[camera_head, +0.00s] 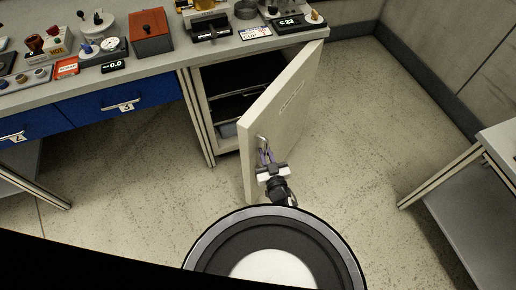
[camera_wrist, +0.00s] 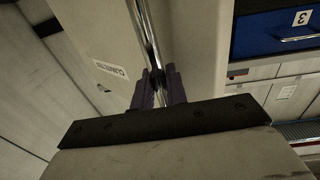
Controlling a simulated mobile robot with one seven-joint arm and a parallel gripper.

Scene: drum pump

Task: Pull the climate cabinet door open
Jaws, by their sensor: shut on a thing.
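The climate cabinet door (camera_head: 283,110) is a cream panel, swung well out from the cabinet under the bench. It also shows in the wrist view (camera_wrist: 97,40), with a label on it. My gripper (camera_head: 266,157) is at the door's free edge, shut on the metal door handle (camera_head: 262,143). In the wrist view my gripper's two dark fingers (camera_wrist: 159,88) close around the shiny handle bar (camera_wrist: 150,35). The cabinet interior (camera_head: 235,85) is dark, with shelves partly hidden by the door.
Blue drawers (camera_head: 120,102) with metal handles are left of the cabinet. The bench top (camera_head: 165,62) holds several instruments and boxes. Another table (camera_head: 497,150) stands at the right. The floor (camera_head: 355,125) between the door and that table is clear.

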